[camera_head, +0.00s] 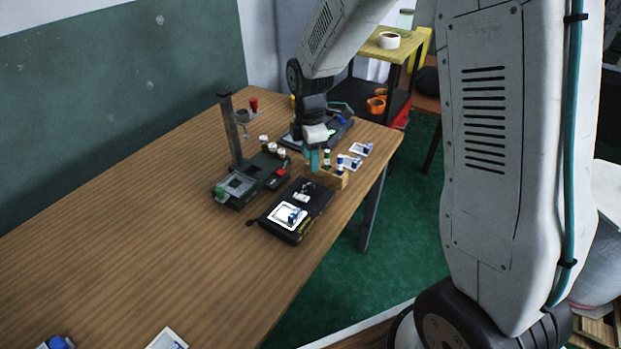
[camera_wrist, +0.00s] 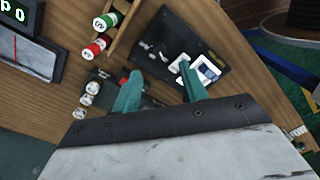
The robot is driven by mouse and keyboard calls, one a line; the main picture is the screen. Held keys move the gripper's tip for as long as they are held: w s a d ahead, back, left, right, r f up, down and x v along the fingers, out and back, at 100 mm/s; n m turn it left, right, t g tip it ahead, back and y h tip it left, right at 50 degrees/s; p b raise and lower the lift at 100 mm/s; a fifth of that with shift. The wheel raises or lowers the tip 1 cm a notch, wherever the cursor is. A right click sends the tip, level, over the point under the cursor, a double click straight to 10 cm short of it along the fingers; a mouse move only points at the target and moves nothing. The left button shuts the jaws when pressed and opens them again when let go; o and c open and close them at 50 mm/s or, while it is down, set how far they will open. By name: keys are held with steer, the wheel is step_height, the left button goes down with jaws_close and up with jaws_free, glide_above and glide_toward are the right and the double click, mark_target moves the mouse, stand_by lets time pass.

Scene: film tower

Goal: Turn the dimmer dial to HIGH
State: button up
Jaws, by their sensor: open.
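My gripper (camera_head: 314,160) is open and empty, pointing down over the far part of the wooden table, above a small wooden rack. In the wrist view my gripper's two teal fingers (camera_wrist: 160,88) stand apart. A flat black unit (camera_head: 321,197) with a lit white panel (camera_head: 281,217) lies near the table's right edge, nearer the head camera than my gripper. This black unit (camera_wrist: 203,40) also shows beyond the fingertips in the wrist view. Small fittings sit at its far end. I cannot make out which part is the dimmer dial, nor any HIGH mark.
A black stand with an upright post (camera_head: 231,130) and a red knob (camera_head: 253,104) is left of the black unit. The wooden rack (camera_head: 328,180) holds vials. Another black device (camera_head: 341,127) lies behind my gripper. The table's near left is mostly clear.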

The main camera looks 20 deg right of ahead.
mark_target(310, 183)
step_height(310, 183, down, 8)
stand_by(0.5)
steer(key=shift+c, duration=0.3)
jaws_close()
